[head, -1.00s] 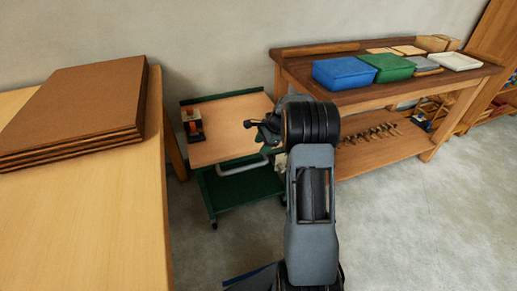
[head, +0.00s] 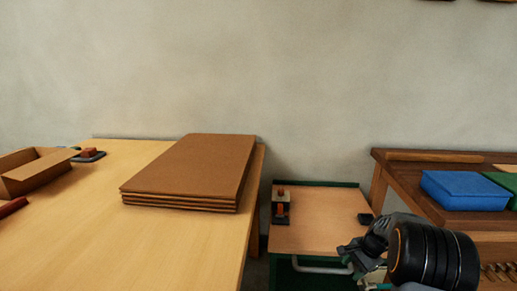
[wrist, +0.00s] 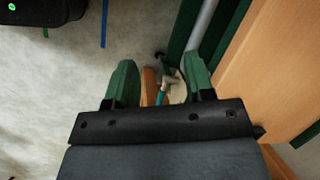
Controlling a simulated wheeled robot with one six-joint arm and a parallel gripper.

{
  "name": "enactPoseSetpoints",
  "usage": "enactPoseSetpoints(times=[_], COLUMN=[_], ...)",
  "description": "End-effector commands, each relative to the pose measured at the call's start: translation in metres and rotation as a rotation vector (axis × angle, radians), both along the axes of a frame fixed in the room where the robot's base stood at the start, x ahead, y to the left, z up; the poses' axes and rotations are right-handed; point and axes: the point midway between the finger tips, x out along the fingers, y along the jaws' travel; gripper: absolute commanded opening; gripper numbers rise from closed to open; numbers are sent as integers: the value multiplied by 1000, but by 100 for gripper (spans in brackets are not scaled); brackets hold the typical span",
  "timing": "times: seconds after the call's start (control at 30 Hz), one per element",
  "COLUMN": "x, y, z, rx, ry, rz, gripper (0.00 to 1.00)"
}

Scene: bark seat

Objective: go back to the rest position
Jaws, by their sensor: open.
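My gripper (head: 362,258) is at the lower right of the head view, in front of the green trolley's right side; the rest of my arm runs off the bottom edge. In the wrist view my gripper (wrist: 160,80) shows two green fingers spread apart, with no object clearly gripped. Between and beyond them is a blurred cluster of small pale and teal parts that I cannot identify. The trolley's wooden top (head: 318,232) is close to my gripper; its green edge and grey bar also show on the right of the wrist view (wrist: 228,35).
A red and black item (head: 281,208) stands on the trolley's left. A light wood table (head: 150,250) at left bears stacked brown boards (head: 190,170) and an open cardboard box (head: 38,172). A dark wood bench (head: 400,185) at right holds a blue box (head: 465,190). Floor shows in the wrist view.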

Motion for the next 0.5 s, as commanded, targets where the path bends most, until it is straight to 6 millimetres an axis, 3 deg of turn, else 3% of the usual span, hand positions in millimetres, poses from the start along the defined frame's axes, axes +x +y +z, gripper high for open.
enactPoseSetpoints(times=[0.03, 0.17, 0.4, 0.5], x=[-15, -51, -131, -161], y=[12, 40, 97, 115], z=[31, 82, 200, 241], rx=[-36, -119, -292, -360], ry=[-16, -45, -135, -179], rz=[103, 359, 831, 973], gripper=[48, 48, 48, 48])
